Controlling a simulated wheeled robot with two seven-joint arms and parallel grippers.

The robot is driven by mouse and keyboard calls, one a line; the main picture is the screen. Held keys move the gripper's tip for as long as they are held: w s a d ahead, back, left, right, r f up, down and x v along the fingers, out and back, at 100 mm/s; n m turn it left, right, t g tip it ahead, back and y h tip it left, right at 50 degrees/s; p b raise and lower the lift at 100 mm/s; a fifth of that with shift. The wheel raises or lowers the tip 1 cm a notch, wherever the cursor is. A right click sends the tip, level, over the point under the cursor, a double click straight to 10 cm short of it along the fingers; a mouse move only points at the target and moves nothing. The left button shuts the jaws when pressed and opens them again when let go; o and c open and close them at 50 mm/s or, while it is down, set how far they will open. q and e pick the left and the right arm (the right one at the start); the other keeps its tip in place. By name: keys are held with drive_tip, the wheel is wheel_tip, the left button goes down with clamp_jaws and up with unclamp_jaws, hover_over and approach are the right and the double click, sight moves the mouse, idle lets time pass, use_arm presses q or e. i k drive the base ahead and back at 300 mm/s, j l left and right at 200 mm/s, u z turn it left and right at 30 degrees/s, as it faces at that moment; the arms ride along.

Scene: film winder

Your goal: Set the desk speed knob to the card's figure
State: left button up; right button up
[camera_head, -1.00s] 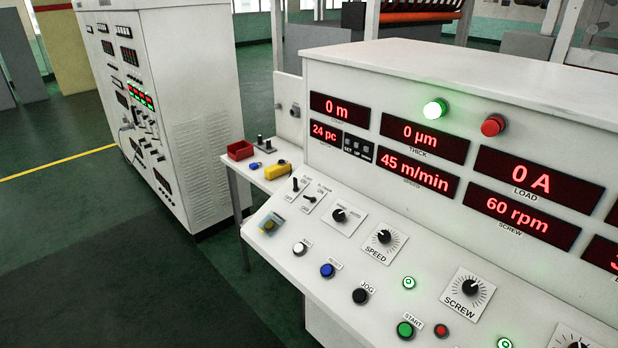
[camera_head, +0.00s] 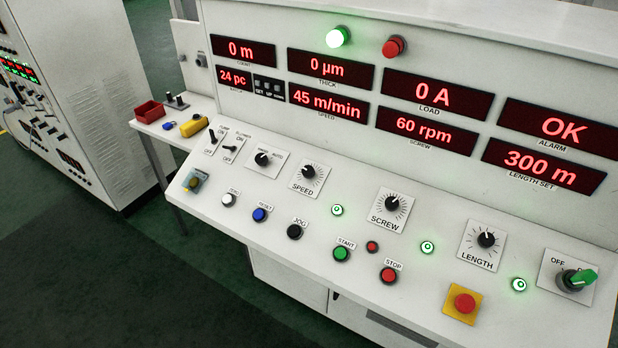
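The speed knob (camera_head: 308,172) is a black dial on a white plate marked SPEED, on the sloped panel of the white desk (camera_head: 400,255). The red speed display (camera_head: 327,104) above it reads 45 m/min. No card with a figure can be made out in the view. Neither of my grippers is in view.
Nearby are the screw knob (camera_head: 391,203), the length knob (camera_head: 486,239), the jog button (camera_head: 294,232), the start button (camera_head: 341,253) and a red emergency button (camera_head: 464,303). A green-handled switch (camera_head: 578,279) sits far right. A white cabinet (camera_head: 90,110) stands left; floor in front is clear.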

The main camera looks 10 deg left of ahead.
sight(308, 171)
drive_tip(key=i+j, duration=0.1)
drive_tip(key=j, duration=0.65)
drive_tip(key=i+j+z, duration=0.15)
drive_tip(key=j, duration=1.45)
drive_tip(key=i+j+z, duration=0.1)
drive_tip(key=j, duration=0.65)
